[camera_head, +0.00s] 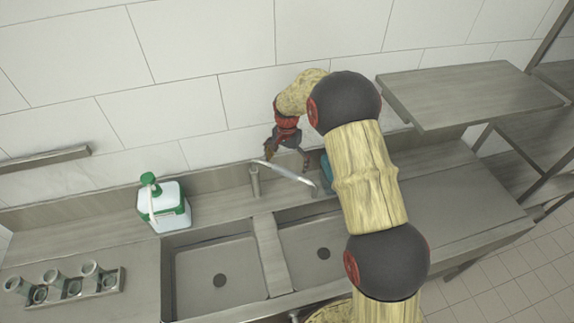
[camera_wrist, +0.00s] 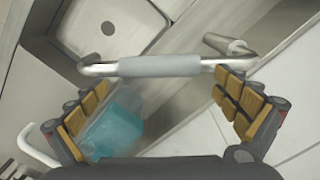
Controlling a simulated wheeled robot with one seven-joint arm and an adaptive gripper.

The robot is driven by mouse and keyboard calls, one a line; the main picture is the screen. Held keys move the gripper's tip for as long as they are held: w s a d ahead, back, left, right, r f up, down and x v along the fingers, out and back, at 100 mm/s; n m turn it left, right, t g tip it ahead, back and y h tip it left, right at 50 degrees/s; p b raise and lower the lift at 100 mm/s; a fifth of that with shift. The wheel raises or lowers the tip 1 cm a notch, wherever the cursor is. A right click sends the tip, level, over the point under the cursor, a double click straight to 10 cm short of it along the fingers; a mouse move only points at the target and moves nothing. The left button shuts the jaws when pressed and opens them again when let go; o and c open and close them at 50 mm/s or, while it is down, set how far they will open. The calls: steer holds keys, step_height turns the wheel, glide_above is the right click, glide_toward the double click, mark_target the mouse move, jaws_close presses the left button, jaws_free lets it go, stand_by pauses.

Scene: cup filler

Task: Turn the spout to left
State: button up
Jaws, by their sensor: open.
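The metal spout (camera_head: 288,173) runs from the slim upright post (camera_head: 255,181) behind the sinks, slanting right and toward the front, over the area between the basins. In the wrist view the spout (camera_wrist: 160,66), with a grey sleeve around its middle, lies crosswise just beyond my fingertips. My gripper (camera_head: 286,161) is at the spout from the wall side. Its fingers are spread wide and nothing is held, as the wrist view (camera_wrist: 163,85) shows. I cannot tell whether a finger touches the spout.
A blue container (camera_wrist: 118,125) sits near the left finger in the wrist view; my arm partly hides it in the head view (camera_head: 326,168). A white-and-green bottle (camera_head: 166,207) stands left of the spout. Several glasses (camera_head: 70,284) sit far left. Two basins (camera_head: 220,280) lie in front.

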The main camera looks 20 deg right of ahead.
steer(key=shift+f, duration=1)
steer(key=shift+c, duration=1.3)
steer(key=c, duration=1.4)
